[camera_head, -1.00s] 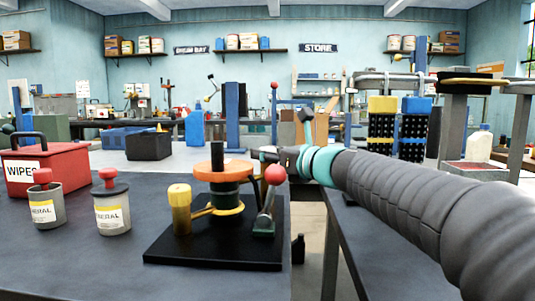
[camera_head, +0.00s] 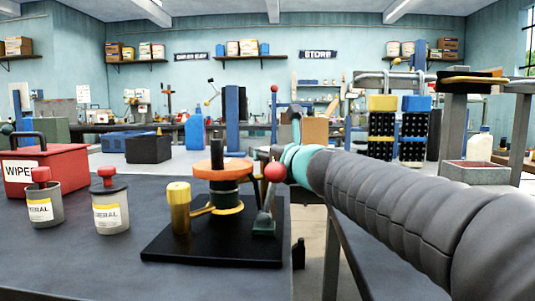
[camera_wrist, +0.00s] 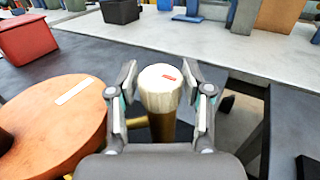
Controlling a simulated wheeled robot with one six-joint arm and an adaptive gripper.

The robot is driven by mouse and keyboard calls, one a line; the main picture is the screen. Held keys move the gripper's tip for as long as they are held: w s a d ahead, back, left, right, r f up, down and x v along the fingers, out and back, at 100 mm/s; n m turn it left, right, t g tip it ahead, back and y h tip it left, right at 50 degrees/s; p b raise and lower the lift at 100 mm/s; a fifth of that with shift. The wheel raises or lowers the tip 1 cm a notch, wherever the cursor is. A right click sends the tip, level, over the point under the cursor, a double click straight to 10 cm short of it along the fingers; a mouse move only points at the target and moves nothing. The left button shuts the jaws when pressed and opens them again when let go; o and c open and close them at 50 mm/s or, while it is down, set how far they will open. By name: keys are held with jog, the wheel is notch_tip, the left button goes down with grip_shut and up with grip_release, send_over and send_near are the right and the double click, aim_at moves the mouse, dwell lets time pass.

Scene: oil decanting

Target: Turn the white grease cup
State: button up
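The white grease cup (camera_wrist: 160,92) shows in the wrist view as a pale cylinder with a small red mark on top and a brownish lower part. My gripper (camera_wrist: 160,72) has its two fingers apart, one on each side of the cup, with narrow gaps seeming to remain. Whether the pads touch it lower down is hard to tell. The orange disc (camera_wrist: 55,128) lies left of the cup. In the head view the orange disc (camera_head: 223,169) tops the rig on a black base plate (camera_head: 213,250), and the white cup is not discernible; my gripper end is partly hidden behind the rig.
A yellow cup (camera_head: 179,208) and a red-knobbed lever (camera_head: 275,172) stand on the rig. Two grey tins with red knobs (camera_head: 112,210) and a red wipes box (camera_head: 50,165) stand to the left. A gap opens past the bench's right edge.

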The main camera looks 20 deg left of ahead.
jog(key=shift+o, duration=0.5)
jog(key=shift+r, duration=4.95)
jog(key=shift+d, duration=0.1)
